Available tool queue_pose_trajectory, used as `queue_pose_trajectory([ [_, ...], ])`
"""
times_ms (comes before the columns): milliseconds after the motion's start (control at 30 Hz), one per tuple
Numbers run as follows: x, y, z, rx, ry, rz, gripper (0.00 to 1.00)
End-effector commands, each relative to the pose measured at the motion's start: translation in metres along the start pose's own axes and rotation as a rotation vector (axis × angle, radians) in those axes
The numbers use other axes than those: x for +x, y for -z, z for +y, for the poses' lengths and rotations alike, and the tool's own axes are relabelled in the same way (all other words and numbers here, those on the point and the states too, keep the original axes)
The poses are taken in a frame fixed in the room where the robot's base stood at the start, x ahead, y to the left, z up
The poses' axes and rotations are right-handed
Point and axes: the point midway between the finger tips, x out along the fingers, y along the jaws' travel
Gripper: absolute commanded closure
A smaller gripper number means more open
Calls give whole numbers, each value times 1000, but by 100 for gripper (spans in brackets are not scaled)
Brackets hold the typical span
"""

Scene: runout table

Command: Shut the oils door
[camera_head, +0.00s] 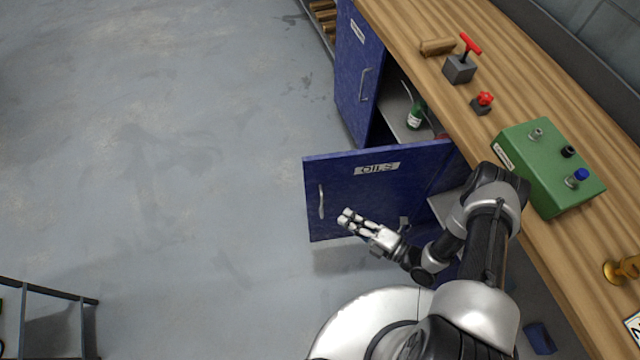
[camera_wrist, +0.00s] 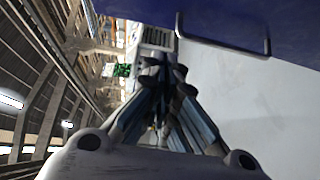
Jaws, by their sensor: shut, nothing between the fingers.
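The oils door (camera_head: 365,186) is a blue panel with an OILS label and a pale bar handle (camera_head: 321,201). It stands swung wide open from the cabinet, out over the floor. My gripper (camera_head: 346,217) is shut and empty, close to the labelled face of the door, to the right of the handle. I cannot tell if it touches the door. In the wrist view the shut fingers (camera_wrist: 165,68) point up the picture, and the blue door (camera_wrist: 235,18) with its handle (camera_wrist: 268,45) shows at the top right. My arm hides part of the cabinet front.
Inside the open cabinet a green bottle (camera_head: 415,116) stands on a shelf. A second blue door (camera_head: 357,80) with a handle is beside the opening. The wooden bench top (camera_head: 520,85) carries a green control box (camera_head: 548,168). The floor at left is clear, apart from a dark frame (camera_head: 50,290).

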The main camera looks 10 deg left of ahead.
Motion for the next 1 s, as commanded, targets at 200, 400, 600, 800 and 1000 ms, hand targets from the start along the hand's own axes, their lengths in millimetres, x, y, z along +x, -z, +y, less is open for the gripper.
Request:
queue_pose_trajectory([
  [200,3,17,0,-6,-55,6,100],
  [400,30,18,1,-6,-53,11,100],
  [600,69,18,2,-7,-51,11,100],
  [800,105,11,4,-9,-53,6,100],
  [1000,121,-7,5,-6,-51,4,100],
])
